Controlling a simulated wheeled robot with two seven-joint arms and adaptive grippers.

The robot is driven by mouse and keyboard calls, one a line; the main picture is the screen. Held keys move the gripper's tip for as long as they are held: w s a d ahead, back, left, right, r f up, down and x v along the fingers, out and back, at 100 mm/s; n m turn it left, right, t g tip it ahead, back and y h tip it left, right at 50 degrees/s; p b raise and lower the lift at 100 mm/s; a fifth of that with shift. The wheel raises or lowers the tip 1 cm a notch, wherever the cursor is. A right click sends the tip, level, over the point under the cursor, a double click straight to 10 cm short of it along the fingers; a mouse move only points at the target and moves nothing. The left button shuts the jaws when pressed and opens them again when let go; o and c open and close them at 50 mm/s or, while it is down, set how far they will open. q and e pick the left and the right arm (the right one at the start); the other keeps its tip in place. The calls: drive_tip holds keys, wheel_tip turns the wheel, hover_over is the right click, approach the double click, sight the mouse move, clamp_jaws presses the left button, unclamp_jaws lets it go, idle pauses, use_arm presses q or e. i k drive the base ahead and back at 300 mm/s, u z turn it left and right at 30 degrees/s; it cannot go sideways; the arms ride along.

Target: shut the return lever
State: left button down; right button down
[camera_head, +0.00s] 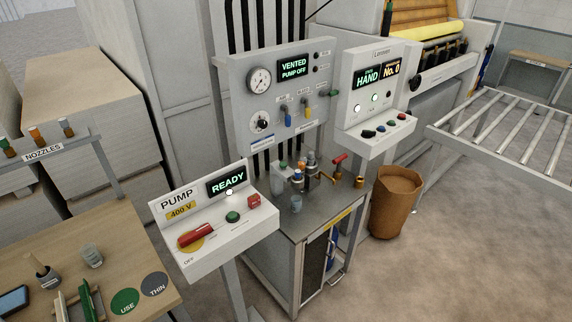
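A grey gauge panel (262,112) stands behind a small steel cart and carries three small levers. The blue lever (288,118) and the yellow lever (307,111) point down. The green lever (333,93) at the panel's right edge lies about level. Their labels are too small to read surely, so I cannot tell which is the return lever. A red-handled valve (340,160) also stands on the cart's top. The panel's display (294,68) reads "VENTED PUMP OFF". Neither of my grippers is in view.
A pump box (215,252) with a red handle and a "READY" display stands in front of the cart (318,214). A control box (372,90) reading "HAND" and "No. 0" is right of the panel. A brown bin (397,205) stands right of the cart; a wooden table (90,235) is front left.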

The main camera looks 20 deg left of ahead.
sight(335, 92)
drive_tip(key=u, duration=0.8)
drive_tip(key=i, duration=1.05)
drive_tip(key=z, duration=0.2)
